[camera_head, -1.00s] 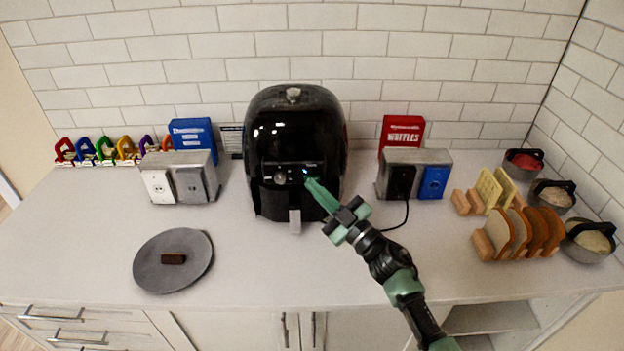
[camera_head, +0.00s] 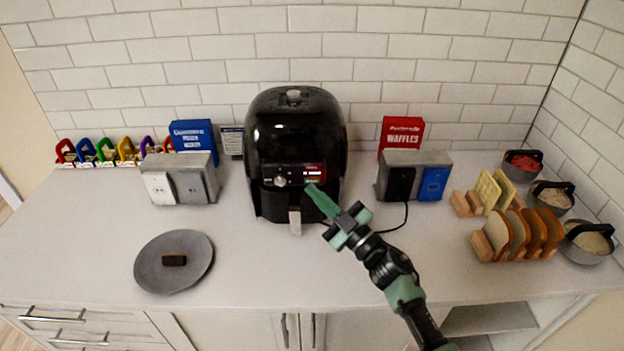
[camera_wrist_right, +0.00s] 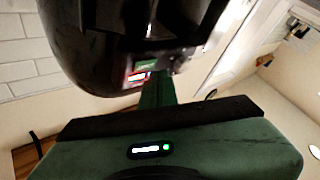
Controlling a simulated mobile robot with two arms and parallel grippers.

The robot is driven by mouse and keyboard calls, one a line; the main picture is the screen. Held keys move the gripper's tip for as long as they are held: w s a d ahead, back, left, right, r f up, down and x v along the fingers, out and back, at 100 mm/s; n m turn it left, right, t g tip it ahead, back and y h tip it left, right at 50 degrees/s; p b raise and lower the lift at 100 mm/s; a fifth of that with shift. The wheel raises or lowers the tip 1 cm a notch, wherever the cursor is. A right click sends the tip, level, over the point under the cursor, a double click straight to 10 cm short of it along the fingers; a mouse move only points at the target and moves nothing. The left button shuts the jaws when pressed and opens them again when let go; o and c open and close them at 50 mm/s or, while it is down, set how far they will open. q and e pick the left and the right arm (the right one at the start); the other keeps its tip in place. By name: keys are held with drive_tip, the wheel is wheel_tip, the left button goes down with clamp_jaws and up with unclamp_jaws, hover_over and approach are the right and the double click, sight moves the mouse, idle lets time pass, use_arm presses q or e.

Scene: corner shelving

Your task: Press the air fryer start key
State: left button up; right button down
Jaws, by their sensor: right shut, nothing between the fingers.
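The black air fryer (camera_head: 292,130) stands against the back wall in the middle of the counter. Its front panel has a silver knob (camera_head: 280,180), a lit red display (camera_head: 314,171) and a small green key (camera_head: 312,181) under the display. My right gripper (camera_head: 312,189) is shut and empty, its fingertips just below the green key; I cannot tell whether they touch the panel. In the right wrist view the shut fingers (camera_wrist_right: 158,88) point at the fryer, close to the green key (camera_wrist_right: 147,65) and the red display (camera_wrist_right: 138,77). My left gripper is not in view.
A grey plate with a brown piece (camera_head: 174,260) lies at the left front. A bread rack (camera_head: 518,236) and several pots are at the right.

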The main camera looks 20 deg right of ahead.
drive_tip(key=shift+s, duration=0.15)
drive_tip(key=s+p, duration=0.1)
drive_tip(key=s, duration=0.1)
drive_tip(key=s+a+p, duration=0.1)
drive_tip(key=s, duration=0.1)
drive_tip(key=shift+s+a, duration=0.2)
drive_tip(key=shift+s, duration=0.1)
idle(1.6)
